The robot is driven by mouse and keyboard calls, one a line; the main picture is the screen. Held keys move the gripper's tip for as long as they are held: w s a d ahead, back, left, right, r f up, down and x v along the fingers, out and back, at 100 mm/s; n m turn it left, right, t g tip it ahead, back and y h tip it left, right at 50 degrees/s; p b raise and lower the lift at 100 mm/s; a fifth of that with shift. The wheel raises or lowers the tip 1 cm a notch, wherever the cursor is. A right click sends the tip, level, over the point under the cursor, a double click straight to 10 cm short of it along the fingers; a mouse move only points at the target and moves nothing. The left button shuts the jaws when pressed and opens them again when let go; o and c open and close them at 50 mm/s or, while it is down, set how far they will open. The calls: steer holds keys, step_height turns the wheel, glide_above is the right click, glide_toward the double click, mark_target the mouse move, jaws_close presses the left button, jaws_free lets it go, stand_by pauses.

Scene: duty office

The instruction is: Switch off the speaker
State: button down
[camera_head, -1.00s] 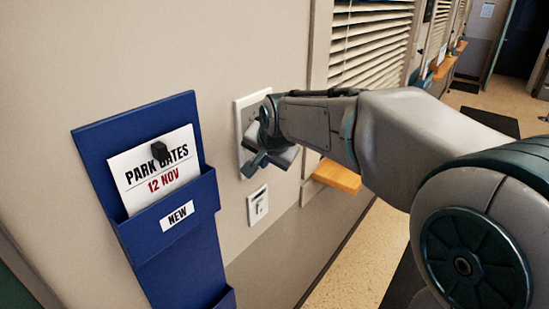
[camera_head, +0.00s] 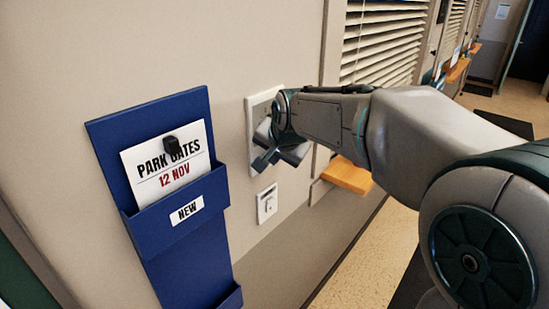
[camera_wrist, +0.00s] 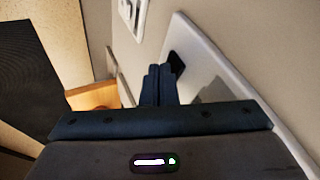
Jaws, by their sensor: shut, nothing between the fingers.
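A white wall panel (camera_head: 254,121) is mounted on the beige wall, partly hidden behind my gripper in the head view. It also shows in the wrist view (camera_wrist: 222,72), with a small dark piece, like a switch or knob (camera_wrist: 177,62), on it. No label is readable, so I cannot tell for sure that this panel is the speaker. My gripper (camera_head: 263,158) is at the panel's lower part. In the wrist view my gripper's fingers (camera_wrist: 158,75) are together and empty, just left of the dark piece. I cannot tell whether they touch it.
A smaller white plate (camera_head: 267,203) is on the wall below the panel. A blue wall holder (camera_head: 185,262) with a "PARK GATES 12 NOV" card (camera_head: 165,160) hangs to the left. An orange ledge (camera_head: 348,175) juts out below the blinds (camera_head: 385,40). Open floor lies to the right.

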steer(key=shift+w+d, duration=0.2)
steer(key=shift+d, duration=0.2)
steer(key=shift+d, duration=0.1)
steer(key=s+b+v, duration=0.1)
steer(key=v, duration=0.5)
steer(key=s+f+b+v, duration=0.1)
steer(key=b+v, duration=0.1)
steer(key=v, duration=0.4)
steer(key=shift+d+f, duration=0.25)
steer(key=shift+d, duration=0.15)
